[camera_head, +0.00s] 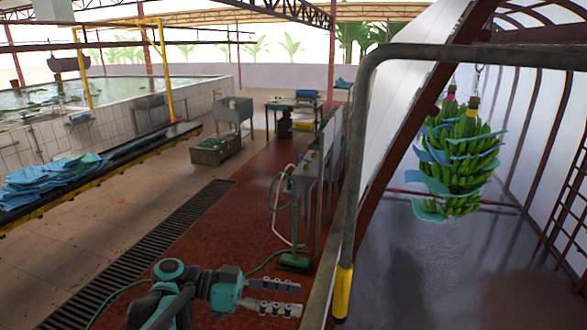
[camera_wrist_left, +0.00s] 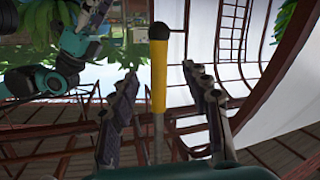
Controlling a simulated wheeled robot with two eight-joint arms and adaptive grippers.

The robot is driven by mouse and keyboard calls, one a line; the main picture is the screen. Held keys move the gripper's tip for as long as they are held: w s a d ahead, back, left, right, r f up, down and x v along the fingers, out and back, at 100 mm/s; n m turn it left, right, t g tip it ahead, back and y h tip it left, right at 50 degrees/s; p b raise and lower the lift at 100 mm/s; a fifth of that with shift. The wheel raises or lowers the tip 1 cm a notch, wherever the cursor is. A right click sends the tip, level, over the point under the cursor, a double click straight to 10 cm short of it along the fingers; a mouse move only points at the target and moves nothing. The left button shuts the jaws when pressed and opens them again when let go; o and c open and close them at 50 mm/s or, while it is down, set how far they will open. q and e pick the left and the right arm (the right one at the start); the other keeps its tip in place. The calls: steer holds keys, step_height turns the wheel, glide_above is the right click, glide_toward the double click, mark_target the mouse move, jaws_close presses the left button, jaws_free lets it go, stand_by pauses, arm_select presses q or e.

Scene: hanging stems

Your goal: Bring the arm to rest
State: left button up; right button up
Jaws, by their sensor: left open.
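My left arm comes in at the bottom of the head view. Its teal-and-grey left gripper (camera_head: 298,298) is open and points right, with nothing held. The bent grey pipe (camera_head: 356,150) stands to the right of the fingertips, its yellow lower end (camera_head: 342,292) a little apart from them in the head view. In the left wrist view, the yellow pipe end (camera_wrist_left: 159,80) with a dark cap shows between the two spread fingers; its distance is hard to judge. A teal-and-black arm part, seemingly of my right arm, shows at the upper left there, its jaws unclear.
A banana bunch (camera_head: 460,155) with blue sheets hangs at the right. A green-based stand with hose (camera_head: 293,258) is beyond my left gripper. Metal sinks (camera_head: 320,160) and a black conveyor with blue sheets (camera_head: 55,182) stand farther off. Red floor (camera_head: 225,240) lies open left of the stand.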

arm_select(q)
steer(key=s+f+n+t+y+b, duration=0.1)
steer(key=s+f+n+y+b, duration=0.15)
steer(key=f, duration=0.35)
steer(key=s+f+n+t+y+b, duration=0.1)
steer(key=s+f+n+y+b, duration=0.15)
steer(key=f, duration=0.45)
steer(key=s+a+f+n+t+y+b, duration=0.2)
steer(key=a+f+n+y+b, duration=0.3)
steer(key=f, duration=0.6)
steer(key=s+a+f+n+t+y+b, duration=0.3)
steer(key=s+a+f+n+y+b, duration=0.2)
steer(key=a+f+b, duration=0.4)
step_height(320, 180, down, 3)
steer(key=shift+a+r+y+b, duration=0.15)
steer(key=shift+a+y+b, duration=0.25)
steer(key=shift+a, duration=0.55)
arm_select(e)
step_height(320, 180, down, 22)
steer(key=shift+s+r, duration=0.15)
steer(key=shift+r, duration=0.1)
